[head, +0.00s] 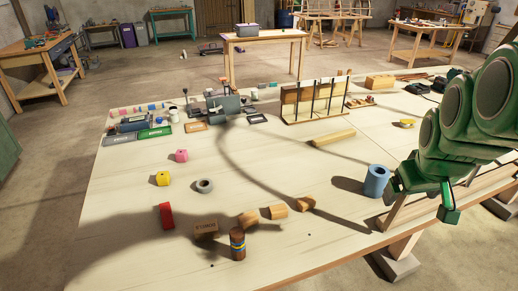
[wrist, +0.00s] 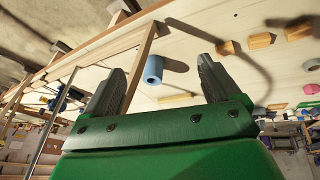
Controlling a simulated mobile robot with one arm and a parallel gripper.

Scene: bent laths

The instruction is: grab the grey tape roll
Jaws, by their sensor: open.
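The grey tape roll (head: 204,186) lies flat on the light wooden table in the head view, left of centre, with its hole facing up. It also shows at the right edge of the wrist view (wrist: 312,64). My gripper (wrist: 161,63) is open and empty, with its two dark fingers spread apart. In the head view my green arm comes in from the right, and my gripper (head: 422,195) is over the table's right edge, well away from the roll. The fingertips are hard to make out there.
A blue cylinder (head: 376,181) stands near my gripper. Wooden blocks (head: 276,212), a striped cylinder (head: 238,243) and a red block (head: 166,215) lie in front of the roll. Yellow (head: 163,178) and pink (head: 181,155) pieces are left of it. The table's middle is clear.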

